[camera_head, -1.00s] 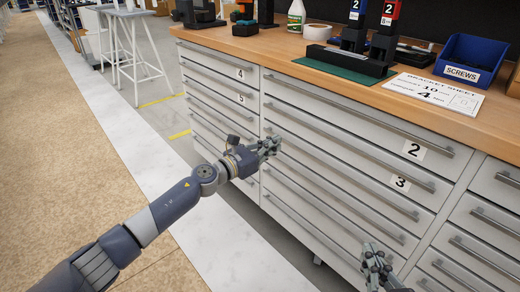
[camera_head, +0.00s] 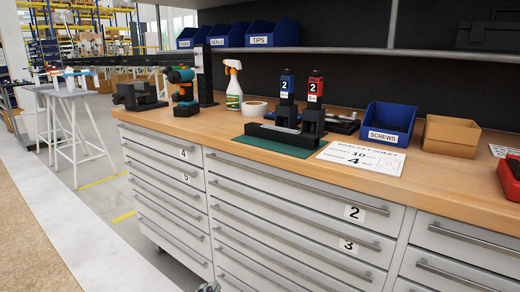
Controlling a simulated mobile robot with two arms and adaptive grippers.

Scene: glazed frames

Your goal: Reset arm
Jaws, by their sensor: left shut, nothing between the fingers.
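My right gripper is not in view. The cabinet's drawers look closed, with number labels 2, 3, 4 and 5.
The wooden worktop (camera_head: 220,126) carries a drill (camera_head: 182,90), a vise (camera_head: 138,96), a spray bottle (camera_head: 233,85), a green mat (camera_head: 262,149), a blue SCREWS bin (camera_head: 388,123) and a tan bin (camera_head: 450,135).

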